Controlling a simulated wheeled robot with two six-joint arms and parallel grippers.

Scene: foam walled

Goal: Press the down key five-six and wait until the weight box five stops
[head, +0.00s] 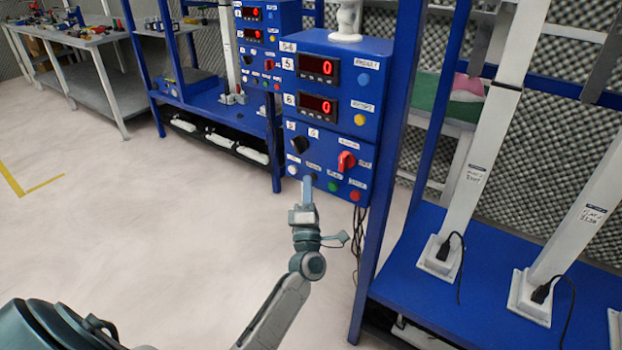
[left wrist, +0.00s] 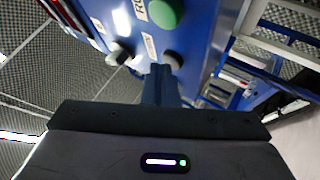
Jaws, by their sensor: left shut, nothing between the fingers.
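The blue control box (head: 375,120) labelled 5-6 stands in the middle of the head view. Its display five (head: 318,68) and display six (head: 316,106) both read 0 in red. Low on its face are a white button (head: 293,170), a green button (head: 333,187) and a red button (head: 355,196). My left gripper (head: 307,184) is shut and empty, its tips at the lower face between the white and green buttons. In the left wrist view the fingertips (left wrist: 160,78) reach a dark round key (left wrist: 173,59); contact is unclear. Key labels are unreadable. I cannot identify weight box five.
A red rotary switch (head: 346,161) and black knob (head: 299,144) sit above the buttons. A blue post (head: 400,140) and shelf (head: 490,275) with white columns stand right. Another control box (head: 255,40) is behind. The floor at left is clear.

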